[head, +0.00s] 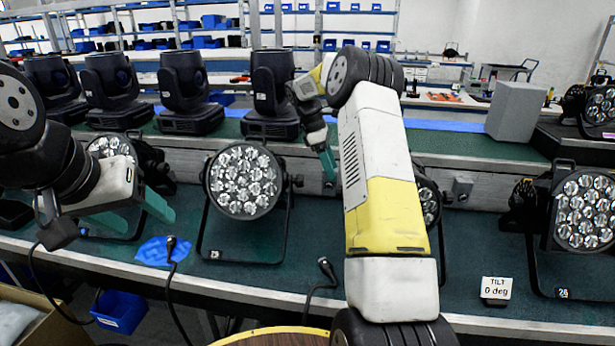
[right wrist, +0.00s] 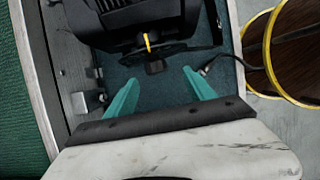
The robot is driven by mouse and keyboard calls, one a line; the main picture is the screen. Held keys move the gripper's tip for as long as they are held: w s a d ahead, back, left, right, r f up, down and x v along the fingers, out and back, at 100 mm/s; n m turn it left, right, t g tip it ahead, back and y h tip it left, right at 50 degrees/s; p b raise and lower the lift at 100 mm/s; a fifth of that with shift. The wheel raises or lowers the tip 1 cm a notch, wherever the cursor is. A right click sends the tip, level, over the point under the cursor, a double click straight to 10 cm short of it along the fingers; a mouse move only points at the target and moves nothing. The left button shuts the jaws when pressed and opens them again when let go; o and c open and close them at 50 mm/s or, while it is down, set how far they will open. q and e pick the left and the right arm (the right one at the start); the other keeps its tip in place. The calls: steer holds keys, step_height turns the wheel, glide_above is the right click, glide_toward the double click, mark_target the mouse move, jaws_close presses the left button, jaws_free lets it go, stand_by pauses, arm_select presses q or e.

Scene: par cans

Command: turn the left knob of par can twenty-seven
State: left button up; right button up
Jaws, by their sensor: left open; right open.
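Several round par cans with clustered lenses stand on the green bench. The par can in the middle (head: 243,181) is in full view. Another par can (head: 428,203) is mostly hidden behind my right arm. The par can at far right (head: 583,212) has a tag reading 26. I cannot read a 27 on any of them. My right gripper (head: 327,160) is open beside the middle par can. My left gripper (head: 138,216) is open and empty at left.
A par can (head: 110,148) stands behind my left gripper. A sign (head: 496,289) reads TILT 0 deg. Moving-head lights (head: 183,90) line the back bench, with a grey box (head: 515,111) at right. A blue cloth (head: 163,250) and loose cable ends lie along the front.

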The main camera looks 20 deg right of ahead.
mark_target(338, 186)
steer(key=x, duration=0.5)
steer(key=w+x, duration=0.1)
steer(key=x, duration=0.2)
steer(key=shift+f, duration=0.45)
jaws_close()
